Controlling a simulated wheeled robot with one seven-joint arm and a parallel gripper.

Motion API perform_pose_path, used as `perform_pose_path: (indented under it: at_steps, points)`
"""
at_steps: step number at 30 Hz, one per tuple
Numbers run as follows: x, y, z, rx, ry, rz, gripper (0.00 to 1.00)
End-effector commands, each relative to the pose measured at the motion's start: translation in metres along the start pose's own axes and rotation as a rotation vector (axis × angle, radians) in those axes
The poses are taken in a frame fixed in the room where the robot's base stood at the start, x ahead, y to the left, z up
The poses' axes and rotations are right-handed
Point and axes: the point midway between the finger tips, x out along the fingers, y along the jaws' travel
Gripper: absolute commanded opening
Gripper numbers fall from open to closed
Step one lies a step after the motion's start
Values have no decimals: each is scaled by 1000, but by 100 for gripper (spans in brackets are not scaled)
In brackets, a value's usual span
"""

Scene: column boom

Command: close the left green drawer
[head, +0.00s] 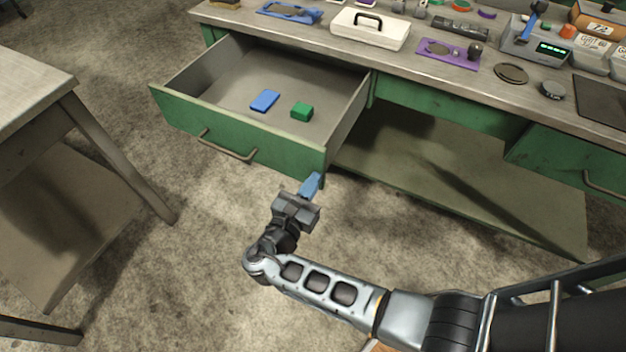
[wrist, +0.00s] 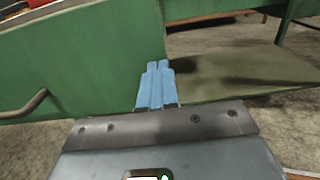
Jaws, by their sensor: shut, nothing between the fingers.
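The left green drawer (head: 240,132) is pulled well out from under the workbench in the head view. Its front has a curved metal handle (head: 228,146). A blue block (head: 265,100) and a green block (head: 302,111) lie inside it. My gripper (head: 311,185), with blue fingers, is near the right end of the drawer front. In the wrist view the fingers (wrist: 158,85) are shut with nothing between them, overlapping the right edge of the green front (wrist: 95,60). I cannot tell whether they touch it. The handle (wrist: 25,105) is to their left.
The workbench top (head: 400,62) holds a white case (head: 370,28), a purple plate (head: 447,53) and several tools. A lower green shelf (head: 450,180) lies right of the drawer. Another table (head: 35,90) stands at left. The floor in front of the drawer is clear.

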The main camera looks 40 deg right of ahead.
Motion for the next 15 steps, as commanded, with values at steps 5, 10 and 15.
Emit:
perform_pose_path:
  at_steps: [5, 10, 15]
  points:
    - [3, 0, 0, 0, 0, 0, 0]
    - [2, 0, 0, 0, 0, 0, 0]
    - [6, 0, 0, 0, 0, -2, 0]
